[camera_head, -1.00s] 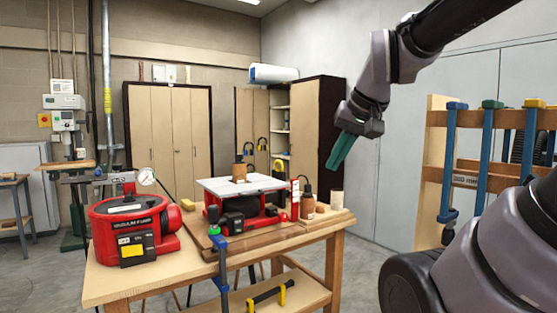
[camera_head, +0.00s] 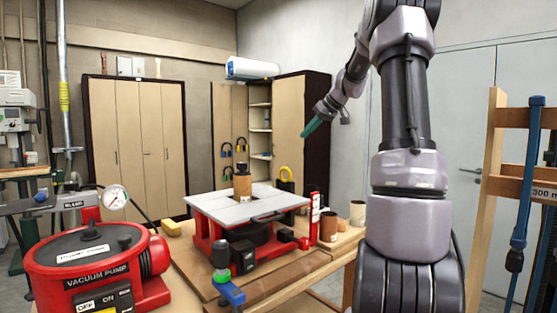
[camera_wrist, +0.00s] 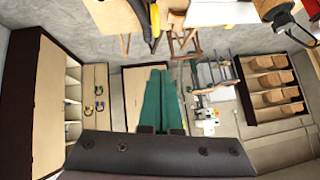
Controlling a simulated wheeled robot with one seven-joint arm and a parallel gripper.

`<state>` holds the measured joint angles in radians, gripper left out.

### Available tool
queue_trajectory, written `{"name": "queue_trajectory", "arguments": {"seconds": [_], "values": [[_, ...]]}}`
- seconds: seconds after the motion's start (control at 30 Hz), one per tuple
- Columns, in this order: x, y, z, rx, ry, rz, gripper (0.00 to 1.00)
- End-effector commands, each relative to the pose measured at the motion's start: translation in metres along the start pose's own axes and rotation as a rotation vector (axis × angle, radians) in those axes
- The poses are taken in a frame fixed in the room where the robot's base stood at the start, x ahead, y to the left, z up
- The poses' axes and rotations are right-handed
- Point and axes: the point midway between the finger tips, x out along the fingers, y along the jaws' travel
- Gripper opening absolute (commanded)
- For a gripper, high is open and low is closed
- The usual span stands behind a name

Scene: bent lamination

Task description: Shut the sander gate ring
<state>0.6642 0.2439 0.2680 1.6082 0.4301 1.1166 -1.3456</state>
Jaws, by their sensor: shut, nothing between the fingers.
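My gripper (camera_head: 310,127) is raised, with its green fingers shut and empty. It is right of the blue and yellow loops in the head view. The fingers also show together in the wrist view (camera_wrist: 162,100). Small loops also show in the wrist view (camera_wrist: 98,105). I cannot tell which ring is the sander's, nor whether any is open. My gripper touches none of them.
A red machine with a grey top (camera_head: 250,203) stands on the wooden workbench (camera_head: 280,282). A red vacuum pump (camera_head: 95,260) is at the left. Brown jars (camera_head: 329,226) stand at the bench's right side. A wooden clamp rack (camera_head: 492,175) is at the right.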

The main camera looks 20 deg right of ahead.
Motion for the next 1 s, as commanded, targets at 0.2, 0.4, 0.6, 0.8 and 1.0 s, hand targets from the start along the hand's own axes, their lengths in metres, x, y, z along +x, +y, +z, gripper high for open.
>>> {"name": "queue_trajectory", "arguments": {"seconds": [0.2, 0.4, 0.6, 0.8, 1.0], "values": [[0.011, 0.011, -0.003, -0.016, 0.013, -0.009, 0.0], [0.048, 0.01, -0.002, -0.015, 0.011, -0.01, 0.0], [0.091, 0.01, -0.003, -0.015, 0.011, -0.01, 0.0], [0.118, 0.01, 0.012, -0.013, 0.01, -0.007, 0.0], [0.129, 0.01, 0.023, -0.015, 0.012, -0.006, 0.0]]}}
